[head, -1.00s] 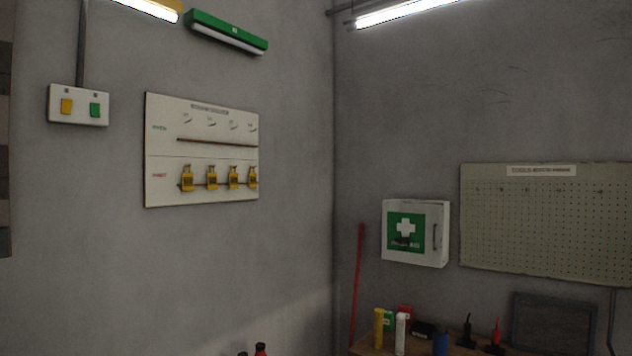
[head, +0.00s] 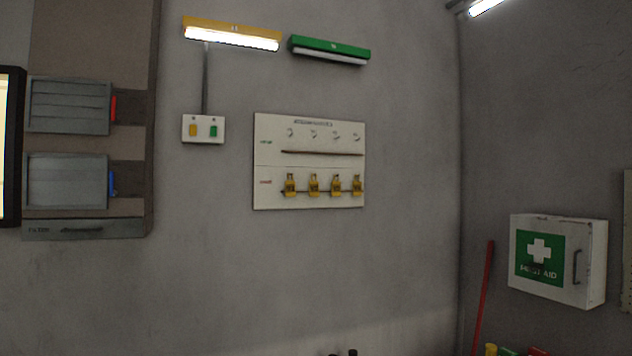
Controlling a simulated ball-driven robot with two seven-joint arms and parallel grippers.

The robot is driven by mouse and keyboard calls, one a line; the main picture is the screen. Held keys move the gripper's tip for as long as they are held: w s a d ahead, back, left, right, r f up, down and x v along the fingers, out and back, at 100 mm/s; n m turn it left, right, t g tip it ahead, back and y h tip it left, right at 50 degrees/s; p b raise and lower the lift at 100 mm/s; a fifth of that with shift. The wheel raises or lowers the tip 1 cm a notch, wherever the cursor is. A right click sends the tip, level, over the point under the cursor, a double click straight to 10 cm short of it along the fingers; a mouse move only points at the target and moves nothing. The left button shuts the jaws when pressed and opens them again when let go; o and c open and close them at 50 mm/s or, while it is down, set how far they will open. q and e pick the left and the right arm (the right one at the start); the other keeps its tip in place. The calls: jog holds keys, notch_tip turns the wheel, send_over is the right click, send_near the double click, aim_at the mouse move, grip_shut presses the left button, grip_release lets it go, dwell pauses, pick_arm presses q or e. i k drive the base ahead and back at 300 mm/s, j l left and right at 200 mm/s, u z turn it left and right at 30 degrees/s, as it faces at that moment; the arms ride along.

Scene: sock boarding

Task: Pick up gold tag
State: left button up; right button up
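Several gold-yellow tags (head: 313,186) hang in a row on the lower half of a white wall board (head: 310,216). They hang from hooks along a thin dark rail. The upper half of the board has a row of empty hooks above another dark rail. The small print on the board is too blurred to read. Neither of my grippers shows in the head view.
A switch plate (head: 203,129) with a yellow and a green switch is left of the board. A yellow lamp (head: 232,34) and green lamp (head: 330,50) are above. A first aid box (head: 558,260) and red pole (head: 483,297) are right. Grey panels (head: 68,106) are far left.

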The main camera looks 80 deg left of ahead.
aim_at(357, 184)
jog(key=i+j+u, duration=0.15)
jog(key=u, duration=0.25)
jog(key=i+u, duration=0.55)
jog(key=u, duration=0.3)
jog(key=i+u, duration=0.25)
jog(key=u, duration=0.15)
jog(key=i+j+u, duration=0.1)
jog(key=i+u, duration=0.55)
jog(key=u, duration=0.15)
jog(key=i+l+u, duration=0.1)
jog(key=i+u, duration=0.3)
